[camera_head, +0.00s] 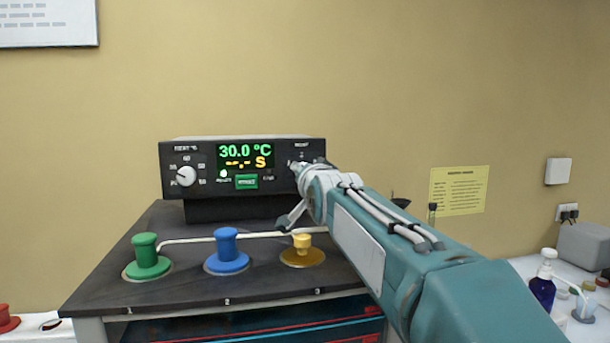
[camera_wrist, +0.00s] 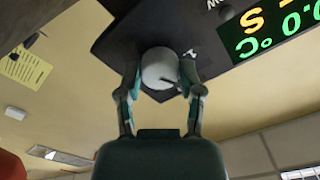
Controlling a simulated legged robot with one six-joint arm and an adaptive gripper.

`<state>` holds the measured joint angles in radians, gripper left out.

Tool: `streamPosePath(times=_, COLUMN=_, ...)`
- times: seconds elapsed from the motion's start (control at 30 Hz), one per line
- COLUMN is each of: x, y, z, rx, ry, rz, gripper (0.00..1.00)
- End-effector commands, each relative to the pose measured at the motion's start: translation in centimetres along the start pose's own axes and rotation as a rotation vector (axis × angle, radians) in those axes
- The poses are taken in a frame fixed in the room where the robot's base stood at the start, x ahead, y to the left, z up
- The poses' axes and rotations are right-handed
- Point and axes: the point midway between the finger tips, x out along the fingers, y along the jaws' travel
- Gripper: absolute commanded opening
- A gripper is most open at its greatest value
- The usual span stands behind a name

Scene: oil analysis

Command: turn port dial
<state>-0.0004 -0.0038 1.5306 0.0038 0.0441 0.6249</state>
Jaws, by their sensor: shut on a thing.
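The black control box (camera_head: 207,211) stands on the dark bench top, its display (camera_head: 245,155) reading 30.0 °C in green with a yellow line ending in S below. The port dial (camera_wrist: 160,68) is a round white knob with a dark pointer line, seen in the wrist view on the box's dark face. My gripper (camera_wrist: 161,84) has one finger on each side of the dial and is shut on it. In the head view my gripper (camera_head: 298,167) reaches the right end of the box and mostly covers the dial.
A second white dial (camera_head: 187,176) is at the left of the box, with a green button (camera_head: 246,182) between. Green (camera_head: 146,258), blue (camera_head: 227,252) and yellow (camera_head: 302,250) plungers stand in front. A blue bottle (camera_head: 543,285) is at the right.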

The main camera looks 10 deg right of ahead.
Motion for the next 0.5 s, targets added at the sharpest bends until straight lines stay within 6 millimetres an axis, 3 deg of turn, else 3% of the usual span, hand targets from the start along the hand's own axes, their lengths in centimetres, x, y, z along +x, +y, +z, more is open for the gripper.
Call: streamPosePath(times=0.5, x=0.03, y=0.02, z=-0.01, rx=0.350, ry=0.001, rz=0.000, gripper=0.01)
